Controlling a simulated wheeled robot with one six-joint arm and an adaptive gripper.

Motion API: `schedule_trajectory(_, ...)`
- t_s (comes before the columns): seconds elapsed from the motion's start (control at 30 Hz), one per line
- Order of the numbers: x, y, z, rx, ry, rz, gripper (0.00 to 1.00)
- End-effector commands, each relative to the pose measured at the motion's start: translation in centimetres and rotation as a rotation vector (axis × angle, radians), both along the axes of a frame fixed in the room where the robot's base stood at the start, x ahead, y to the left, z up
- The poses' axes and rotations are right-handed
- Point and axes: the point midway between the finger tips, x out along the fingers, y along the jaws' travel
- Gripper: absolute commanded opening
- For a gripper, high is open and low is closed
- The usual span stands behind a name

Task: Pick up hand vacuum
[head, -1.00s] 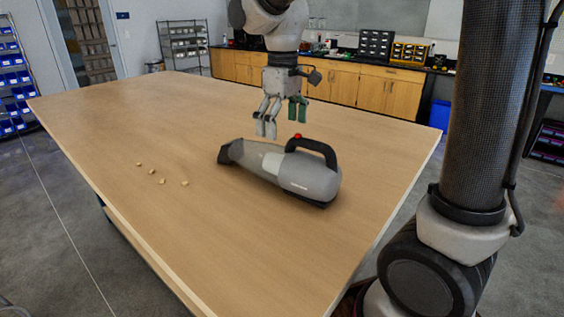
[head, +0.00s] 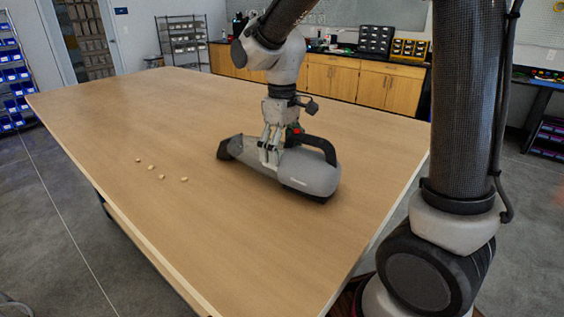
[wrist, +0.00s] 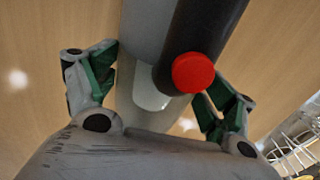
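My gripper (head: 272,156) is lowered over the vacuum's middle, just left of the handle. In the wrist view my gripper (wrist: 158,85) has its fingers apart, one on each side of the vacuum's grey body (wrist: 145,35). The red button (wrist: 193,72) and black handle (wrist: 208,25) show between them. Gaps seem to remain beside the body; contact at the fingertips cannot be made out.
The wooden table (head: 120,110) is mostly bare. Several small tan blocks (head: 161,176) lie left of the vacuum. Wooden cabinets (head: 340,80) with a black counter stand behind, and a shelf rack with blue bins (head: 15,90) stands far left.

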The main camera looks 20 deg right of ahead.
Motion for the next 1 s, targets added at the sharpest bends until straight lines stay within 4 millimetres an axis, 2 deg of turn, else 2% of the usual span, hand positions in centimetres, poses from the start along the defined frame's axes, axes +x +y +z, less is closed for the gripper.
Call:
schedule_trajectory(0.03,0.0,0.0,0.0,0.0,0.0,0.0,0.65)
schedule_trajectory(0.3,0.0,0.0,0.0,0.0,0.001,0.0,0.18)
schedule_trajectory(0.57,0.0,0.0,0.2,0.001,-0.001,0.0,0.17)
schedule_trajectory(0.6,0.0,0.0,0.5,0.001,-0.001,0.0,0.12)
schedule_trajectory(0.63,0.0,0.0,0.7,0.001,-0.001,0.0,0.12)
schedule_trajectory(1.0,0.1,0.0,7.3,0.001,-0.005,0.0,0.11)
